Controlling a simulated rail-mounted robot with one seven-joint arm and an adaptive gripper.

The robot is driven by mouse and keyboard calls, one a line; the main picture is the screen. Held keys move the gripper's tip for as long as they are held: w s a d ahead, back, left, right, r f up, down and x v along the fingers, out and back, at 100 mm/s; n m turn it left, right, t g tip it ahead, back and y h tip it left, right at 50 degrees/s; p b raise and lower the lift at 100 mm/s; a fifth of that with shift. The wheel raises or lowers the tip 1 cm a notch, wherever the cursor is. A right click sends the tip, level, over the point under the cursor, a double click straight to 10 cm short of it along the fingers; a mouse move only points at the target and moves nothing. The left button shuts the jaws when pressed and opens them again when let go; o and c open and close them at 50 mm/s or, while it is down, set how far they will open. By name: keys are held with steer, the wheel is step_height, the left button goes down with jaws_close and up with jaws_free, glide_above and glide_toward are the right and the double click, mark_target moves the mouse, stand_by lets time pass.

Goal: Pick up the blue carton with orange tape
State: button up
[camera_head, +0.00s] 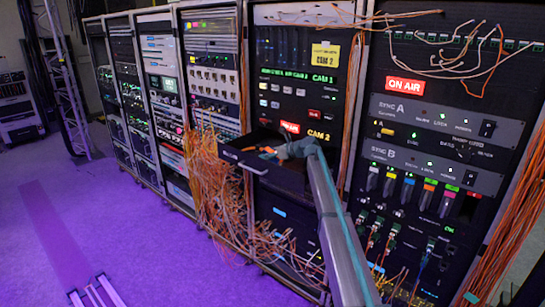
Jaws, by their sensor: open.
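My arm reaches up from the bottom of the view to an open black drawer (240,166) in the rack row. My gripper (277,152) is at the drawer's opening, small and partly lost against the dark inside, and it is open. A small orange patch (265,149) shows beside the gripper at the drawer. I cannot tell whether it is tape on a carton or something else, or whether it touches the gripper. No blue carton can be clearly made out. My wrist hides part of the drawer's right side.
Tall equipment racks (205,75) stand in a row. Loose orange cables (208,185) hang left of the drawer and spread along the rack bases. More cables (510,225) run down the right. A truss tower (66,80) stands at far left. The purple-lit floor (130,240) is mostly clear.

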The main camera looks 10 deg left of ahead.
steer(key=c, duration=1.5)
steer(key=shift+o, duration=0.2)
steer(key=shift+r, duration=0.1)
